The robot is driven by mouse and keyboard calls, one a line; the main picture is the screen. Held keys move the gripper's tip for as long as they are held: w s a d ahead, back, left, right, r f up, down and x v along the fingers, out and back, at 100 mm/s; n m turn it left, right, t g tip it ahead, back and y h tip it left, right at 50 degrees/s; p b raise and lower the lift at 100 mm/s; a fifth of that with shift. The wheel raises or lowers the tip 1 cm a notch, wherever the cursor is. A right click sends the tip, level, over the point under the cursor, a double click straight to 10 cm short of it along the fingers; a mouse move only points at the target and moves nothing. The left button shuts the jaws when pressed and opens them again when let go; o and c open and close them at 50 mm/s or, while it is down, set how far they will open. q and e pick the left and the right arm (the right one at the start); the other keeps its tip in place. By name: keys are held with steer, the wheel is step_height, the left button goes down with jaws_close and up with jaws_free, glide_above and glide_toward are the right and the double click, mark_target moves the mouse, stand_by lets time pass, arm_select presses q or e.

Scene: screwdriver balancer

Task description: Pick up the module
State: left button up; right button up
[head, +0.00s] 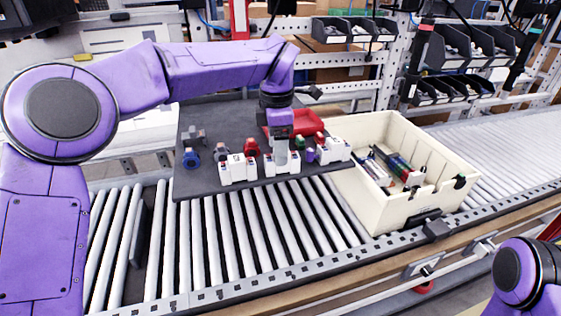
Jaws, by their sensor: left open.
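Several white modules stand in a row along the front of a dark board (215,118): a left one (238,172), a middle one (285,168) and a right one (336,151). I cannot tell which of them is the task's module. My left gripper (282,160) points down over the middle module, its fingertips at or just behind it. It is open, and it hides part of that module; whether it touches is unclear. My right arm shows only at the lower right corner; its gripper is out of view.
Small coloured parts stand on the board, among them a blue one (191,158), a red one (251,147) and a purple one (310,155). A red tray (309,120) lies behind. A cream bin (375,210) with tools stands right. Rollers (230,235) in front are clear.

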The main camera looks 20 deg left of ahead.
arm_select(q)
steer(key=f, duration=0.1)
steer(key=w+f, duration=0.1)
steer(key=f, duration=0.1)
steer(key=w+f, duration=0.1)
steer(key=f, duration=0.1)
steer(key=shift+w+d+f+p, duration=0.15)
steer(key=shift+d+f+p, duration=0.05)
steer(key=shift+d+p, duration=0.15)
steer(key=shift+w+f, duration=0.2)
steer(key=shift+s+a+r, duration=0.1)
steer(key=shift+s+r, duration=0.2)
steer(key=shift+s, duration=0.2)
steer(key=shift+c, duration=0.9)
steer(key=shift+s+r, duration=0.1)
steer(key=shift+s, duration=0.05)
steer(key=c, duration=1)
